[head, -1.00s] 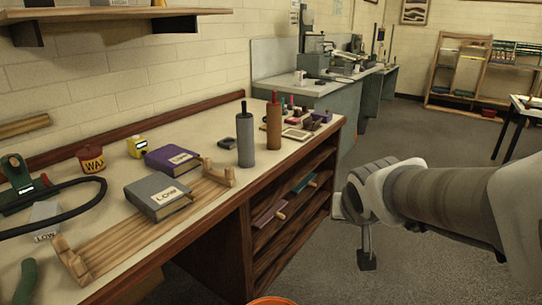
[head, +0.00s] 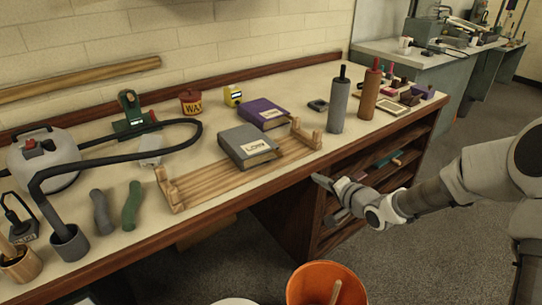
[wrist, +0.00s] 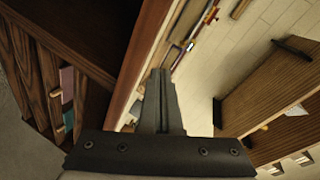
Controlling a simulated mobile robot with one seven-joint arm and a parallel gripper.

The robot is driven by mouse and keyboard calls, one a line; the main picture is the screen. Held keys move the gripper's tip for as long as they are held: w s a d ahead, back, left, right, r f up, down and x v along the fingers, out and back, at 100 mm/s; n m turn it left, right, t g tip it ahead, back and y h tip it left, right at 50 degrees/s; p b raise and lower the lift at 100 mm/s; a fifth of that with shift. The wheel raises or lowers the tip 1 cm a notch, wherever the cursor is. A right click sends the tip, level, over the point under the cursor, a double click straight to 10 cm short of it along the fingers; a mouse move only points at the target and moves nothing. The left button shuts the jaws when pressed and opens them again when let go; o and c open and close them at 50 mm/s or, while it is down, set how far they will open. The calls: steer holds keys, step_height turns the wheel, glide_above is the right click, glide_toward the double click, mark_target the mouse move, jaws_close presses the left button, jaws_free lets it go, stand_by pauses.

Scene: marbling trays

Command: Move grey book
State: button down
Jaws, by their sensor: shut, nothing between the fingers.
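The grey book (head: 242,143) has a white "LOW" label and lies on the bench, at the back edge of a slatted wooden rack (head: 235,177). Whether it rests on the slats or behind them is hard to tell. A purple book (head: 262,112) with a pale label lies just behind it. My gripper (head: 318,180) is at the bench's front edge, right of the rack and apart from both books. In the wrist view my gripper (wrist: 161,75) shows its fingers together with nothing between them. Neither book can be made out in the wrist view.
A grey roller (head: 339,105) and a brown roller (head: 367,95) stand upright right of the books. A black hose (head: 110,143) curves across the bench to the left. An orange bucket (head: 318,285) stands on the floor in front. The bench's shelves (head: 350,200) are below my gripper.

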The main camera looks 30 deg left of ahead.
steer(key=s+a+f+m+y, duration=0.1)
steer(key=s+a+m+y, duration=0.15)
steer(key=a, duration=0.25)
steer(key=y+b, duration=0.2)
glide_toward(244, 139)
steer(key=v, duration=0.4)
steer(key=shift+w, duration=0.15)
steer(key=b+x, duration=0.4)
steer(key=x, duration=0.6)
steer(key=shift+a+f, duration=0.15)
steer(key=shift+a, duration=0.15)
steer(key=shift+x, duration=1.7)
steer(key=shift+d, duration=0.1)
